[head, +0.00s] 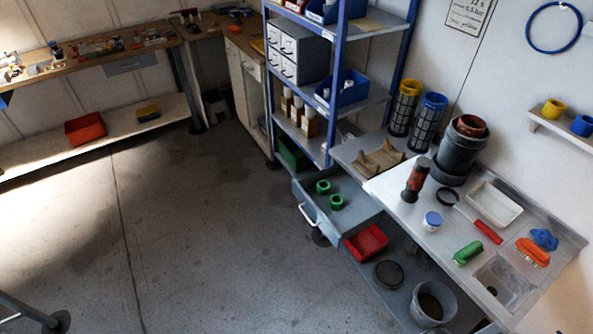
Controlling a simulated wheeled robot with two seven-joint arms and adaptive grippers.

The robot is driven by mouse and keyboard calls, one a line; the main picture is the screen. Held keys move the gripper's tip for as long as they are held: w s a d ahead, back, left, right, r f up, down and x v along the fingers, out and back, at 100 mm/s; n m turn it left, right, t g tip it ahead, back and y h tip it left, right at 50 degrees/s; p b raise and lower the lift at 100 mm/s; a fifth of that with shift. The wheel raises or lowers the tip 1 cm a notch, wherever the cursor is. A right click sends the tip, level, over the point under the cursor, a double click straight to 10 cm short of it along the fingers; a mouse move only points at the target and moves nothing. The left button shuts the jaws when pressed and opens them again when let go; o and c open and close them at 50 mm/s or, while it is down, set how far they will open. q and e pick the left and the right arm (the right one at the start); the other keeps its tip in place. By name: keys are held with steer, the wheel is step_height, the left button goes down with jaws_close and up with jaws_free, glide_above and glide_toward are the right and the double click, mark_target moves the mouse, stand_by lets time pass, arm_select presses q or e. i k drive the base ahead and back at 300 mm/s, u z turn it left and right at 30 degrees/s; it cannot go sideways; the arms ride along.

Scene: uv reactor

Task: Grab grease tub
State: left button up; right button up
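A small white tub with a blue label or lid (432,221), which looks like the grease tub, stands upright near the front edge of the grey bench (405,200) at the right. It stands apart from its neighbours, with a dark red-and-black cylinder (414,182) behind it to the left and a green object (467,253) to its right. Neither of my grippers shows in the head view.
A red handle-like tool (488,231), a white tray (494,204), an orange brush (532,252) and a sink (503,280) lie further right. An open drawer (340,220) with green rings juts out left of the bench. The floor (220,240) in front is clear.

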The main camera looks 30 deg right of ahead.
mark_target(426, 225)
steer(key=z, duration=1.15)
